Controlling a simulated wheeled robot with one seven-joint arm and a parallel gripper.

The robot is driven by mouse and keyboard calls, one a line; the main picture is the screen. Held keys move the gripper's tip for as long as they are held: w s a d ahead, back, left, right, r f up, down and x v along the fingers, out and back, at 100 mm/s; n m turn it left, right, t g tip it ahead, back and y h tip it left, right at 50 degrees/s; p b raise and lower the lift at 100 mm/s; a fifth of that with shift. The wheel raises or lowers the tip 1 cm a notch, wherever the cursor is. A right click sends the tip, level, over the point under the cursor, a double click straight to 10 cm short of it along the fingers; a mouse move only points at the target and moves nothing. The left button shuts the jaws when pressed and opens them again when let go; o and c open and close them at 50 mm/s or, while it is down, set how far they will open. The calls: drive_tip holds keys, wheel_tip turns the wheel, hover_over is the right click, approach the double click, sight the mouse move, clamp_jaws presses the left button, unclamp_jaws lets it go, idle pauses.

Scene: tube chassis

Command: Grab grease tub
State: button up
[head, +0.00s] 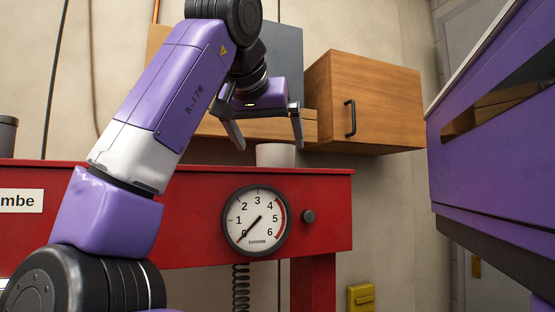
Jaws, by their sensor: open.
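A pale grey-white round tub (275,155) stands on the red bench top near its right end; I take it to be the grease tub, but no label shows. Its lower part is hidden by the bench's front edge. In the picture the fingertips are either side of the tub's upper rim. I cannot tell how far apart they are in depth.
The red bench (190,215) carries a pressure gauge (256,220) and a knob (308,216) on its front. A dark canister (7,136) stands at the far left. A wooden cabinet (375,105) hangs behind, right of my gripper. A purple structure (495,165) fills the right side.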

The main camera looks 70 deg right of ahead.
drive_tip(key=shift+p+x, duration=1.1)
drive_tip(key=shift+x, duration=2)
drive_tip(key=shift+s+f, duration=0.1)
drive_tip(key=c, duration=1.7)
drive_tip(key=shift+c, duration=0.7)
